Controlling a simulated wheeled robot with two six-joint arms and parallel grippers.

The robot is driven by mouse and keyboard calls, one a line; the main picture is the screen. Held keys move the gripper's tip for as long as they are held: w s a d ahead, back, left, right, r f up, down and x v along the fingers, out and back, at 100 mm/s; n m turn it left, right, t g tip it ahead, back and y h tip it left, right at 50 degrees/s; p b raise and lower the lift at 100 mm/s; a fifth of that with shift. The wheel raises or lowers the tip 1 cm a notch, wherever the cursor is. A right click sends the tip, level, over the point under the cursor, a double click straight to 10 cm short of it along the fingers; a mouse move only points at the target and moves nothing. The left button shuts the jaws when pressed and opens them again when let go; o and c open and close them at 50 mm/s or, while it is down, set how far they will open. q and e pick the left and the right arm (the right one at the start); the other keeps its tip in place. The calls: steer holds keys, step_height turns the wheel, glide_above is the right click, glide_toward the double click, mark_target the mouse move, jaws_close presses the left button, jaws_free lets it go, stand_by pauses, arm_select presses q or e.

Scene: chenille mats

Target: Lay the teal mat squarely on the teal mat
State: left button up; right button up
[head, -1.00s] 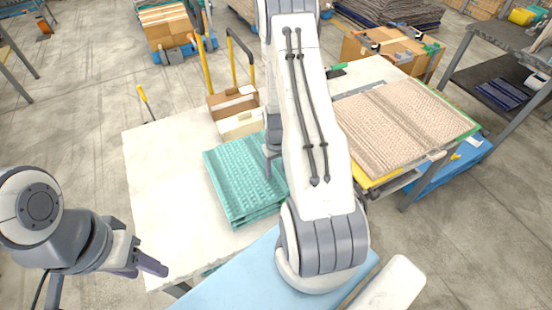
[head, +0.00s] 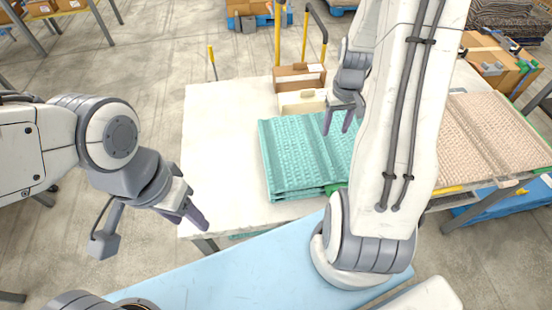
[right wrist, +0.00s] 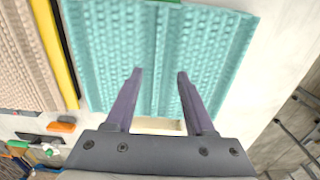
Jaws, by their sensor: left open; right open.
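A stack of teal ribbed mats (head: 290,155) lies on the white table, with layered edges at its front. It also fills the upper part of the right wrist view (right wrist: 160,50). I cannot tell whether its top mat lies exactly square on the one below. My right gripper (head: 338,122) is open and empty above the stack's back part, fingers down. Its fingers also show in the right wrist view (right wrist: 160,75). My left gripper (head: 193,218) is open and empty near the table's front left corner. My right arm hides the stack's right side.
The white table (head: 220,135) is bare left of the stack. Small boxes (head: 302,100) stand behind the stack. Beige mats (head: 490,140) lie on a cart to the right. A light blue surface (head: 230,280) is in front.

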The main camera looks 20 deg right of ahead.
steer(key=s+a+r+n, duration=0.15)
steer(key=a+r, duration=0.25)
steer(key=a, duration=0.6)
steer(key=a+r+n, duration=0.3)
steer(key=a+r, duration=0.1)
steer(key=a, duration=0.6)
steer(key=s+a+r+n+b, duration=0.1)
steer(key=s+a+n, duration=0.1)
steer(key=s+a, duration=0.3)
steer(key=s+a+n+y+b, duration=0.1)
steer(key=s+a+n, duration=0.2)
steer(key=s+a, duration=0.3)
steer(key=shift+s+r+b, duration=0.35)
steer(key=shift+s+b, duration=0.05)
steer(key=shift+s, duration=1.5)
